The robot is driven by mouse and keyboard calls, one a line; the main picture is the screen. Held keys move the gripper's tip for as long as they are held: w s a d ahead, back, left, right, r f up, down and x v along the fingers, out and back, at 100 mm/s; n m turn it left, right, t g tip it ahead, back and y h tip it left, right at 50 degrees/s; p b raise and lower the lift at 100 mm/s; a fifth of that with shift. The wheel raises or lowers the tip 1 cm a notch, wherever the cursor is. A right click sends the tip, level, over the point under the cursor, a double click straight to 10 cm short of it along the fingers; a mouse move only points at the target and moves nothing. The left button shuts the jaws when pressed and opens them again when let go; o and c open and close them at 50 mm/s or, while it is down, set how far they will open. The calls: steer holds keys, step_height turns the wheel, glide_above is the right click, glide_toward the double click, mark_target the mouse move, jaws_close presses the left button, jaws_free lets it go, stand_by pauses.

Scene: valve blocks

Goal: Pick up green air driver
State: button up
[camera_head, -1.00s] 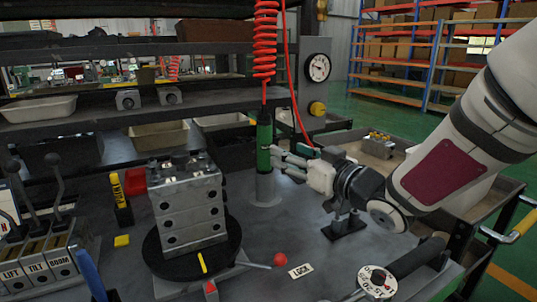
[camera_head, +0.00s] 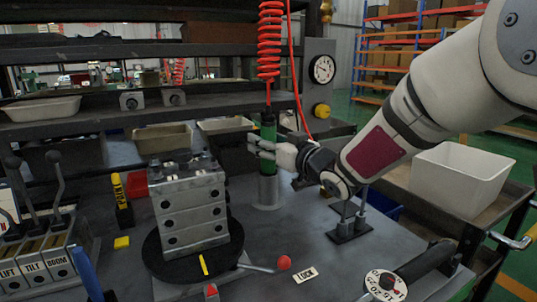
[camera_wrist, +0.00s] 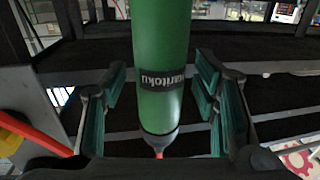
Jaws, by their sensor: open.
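The green air driver (camera_head: 268,135) stands upright on a grey round base (camera_head: 267,192), under a red coiled hose. My gripper (camera_head: 254,146) is beside the driver's body in the head view, its fingers level and partly across it.
A stacked metal valve block (camera_head: 190,210) sits on a black turntable to the left. A lever with a red ball (camera_head: 284,262) and a LOCK label lie in front. A white bin (camera_head: 462,180) stands at right. Shelves with trays (camera_head: 42,108) are behind.

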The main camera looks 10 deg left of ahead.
steer(key=shift+c, duration=0.6)
jaws_close()
steer(key=shift+r, duration=0.1)
